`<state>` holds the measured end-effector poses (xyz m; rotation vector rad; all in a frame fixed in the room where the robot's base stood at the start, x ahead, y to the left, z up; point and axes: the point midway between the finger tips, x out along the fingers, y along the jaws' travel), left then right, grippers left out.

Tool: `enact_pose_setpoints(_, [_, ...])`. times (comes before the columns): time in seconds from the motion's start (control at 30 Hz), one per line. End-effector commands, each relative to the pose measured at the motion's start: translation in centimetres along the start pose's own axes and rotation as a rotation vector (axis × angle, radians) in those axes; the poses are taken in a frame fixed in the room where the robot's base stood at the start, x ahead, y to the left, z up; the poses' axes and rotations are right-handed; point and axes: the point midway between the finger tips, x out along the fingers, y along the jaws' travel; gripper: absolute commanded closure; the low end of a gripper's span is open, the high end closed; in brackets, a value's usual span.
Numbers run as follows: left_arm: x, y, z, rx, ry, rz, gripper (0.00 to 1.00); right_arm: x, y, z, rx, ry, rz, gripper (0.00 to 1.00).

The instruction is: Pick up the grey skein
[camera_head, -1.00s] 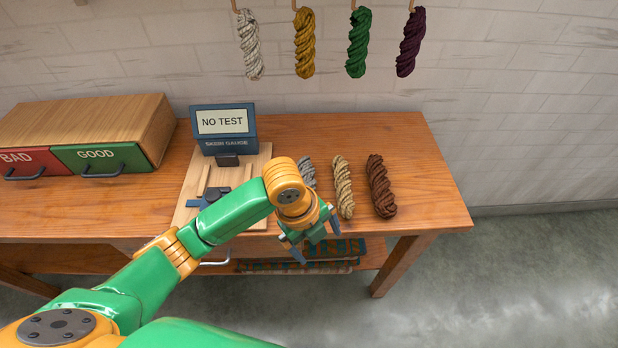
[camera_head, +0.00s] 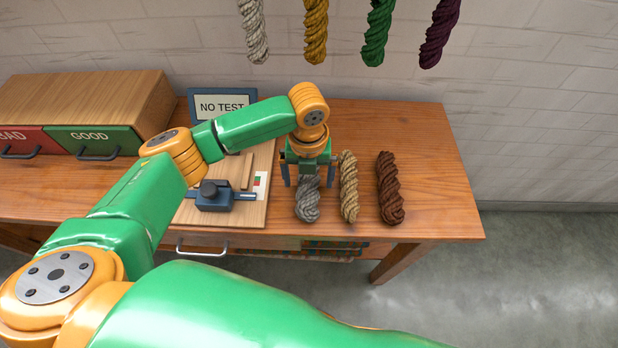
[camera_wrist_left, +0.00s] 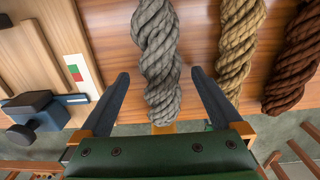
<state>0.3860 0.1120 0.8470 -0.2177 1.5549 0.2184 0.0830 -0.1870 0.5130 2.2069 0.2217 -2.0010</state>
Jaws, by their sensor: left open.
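The grey skein (camera_head: 308,203) lies on the wooden table, leftmost of a row of skeins. My left gripper (camera_head: 309,182) is open over its far part, with one finger on each side, and hides that end in the head view. In the left wrist view the grey skein (camera_wrist_left: 158,50) runs between the open fingers of my left gripper (camera_wrist_left: 160,78), with a gap visible on both sides. I cannot tell the exact height of the fingers above the table. My right gripper is not in view.
A beige skein (camera_head: 348,190) lies close to the right of the grey one, and a brown skein (camera_head: 390,190) beyond it. The gauge board with its dark slider (camera_head: 213,196) is at the left. The BAD and GOOD drawers (camera_head: 95,141) stand further left. The table is clear at right.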

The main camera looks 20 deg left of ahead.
Motion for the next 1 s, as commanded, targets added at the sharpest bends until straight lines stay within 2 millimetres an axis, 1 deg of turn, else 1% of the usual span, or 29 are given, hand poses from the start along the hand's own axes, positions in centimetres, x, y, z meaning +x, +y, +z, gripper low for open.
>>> enact_pose_setpoints(0.03, [0.7,0.0,0.0,-0.001,0.001,0.001,0.00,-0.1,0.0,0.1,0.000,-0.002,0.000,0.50])
enact_pose_setpoints(0.1, [1.1,0.1,0.0,0.000,-0.001,0.000,0.00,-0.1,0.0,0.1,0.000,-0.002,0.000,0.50])
enact_pose_setpoints(0.27, [1.2,0.0,0.0,0.000,-0.002,-0.001,0.00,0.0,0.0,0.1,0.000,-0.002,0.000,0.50])
enact_pose_setpoints(0.3, [1.2,0.0,0.0,0.000,-0.002,-0.001,0.03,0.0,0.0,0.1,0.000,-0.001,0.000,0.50])
enact_pose_setpoints(0.37, [1.2,0.0,0.0,-0.001,-0.002,-0.001,0.19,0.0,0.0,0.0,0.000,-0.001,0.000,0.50])
enact_pose_setpoints(0.4, [1.2,0.0,0.0,-0.001,-0.002,-0.001,0.30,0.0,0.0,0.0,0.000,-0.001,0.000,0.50])
enact_pose_setpoints(0.47, [1.2,0.0,0.0,-0.001,-0.002,-0.001,0.46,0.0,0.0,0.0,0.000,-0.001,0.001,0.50])
enact_pose_setpoints(0.5, [1.2,0.0,0.0,-0.001,-0.002,-0.001,0.57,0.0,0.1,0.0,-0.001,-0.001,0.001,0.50])
enact_pose_setpoints(0.57, [1.2,0.0,0.0,-0.001,-0.002,-0.001,0.73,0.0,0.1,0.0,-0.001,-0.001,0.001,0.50])
enact_pose_setpoints(0.6, [1.2,0.0,0.0,-0.001,-0.002,-0.001,0.84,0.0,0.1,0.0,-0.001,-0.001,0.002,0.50])
enact_pose_setpoints(0.63, [1.2,0.0,0.0,-0.001,-0.002,-0.001,0.88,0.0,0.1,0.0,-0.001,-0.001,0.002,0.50])
enact_pose_setpoints(0.87, [1.0,0.0,0.0,-0.001,-0.002,-0.001,0.88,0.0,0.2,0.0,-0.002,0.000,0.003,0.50])
enact_pose_setpoints(0.97, [0.3,0.0,0.0,0.000,-0.004,-0.003,0.88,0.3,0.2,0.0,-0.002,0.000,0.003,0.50])
enact_pose_setpoints(1.0, [-0.3,0.0,0.1,-0.001,-0.004,-0.003,0.88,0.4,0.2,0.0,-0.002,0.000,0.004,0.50])
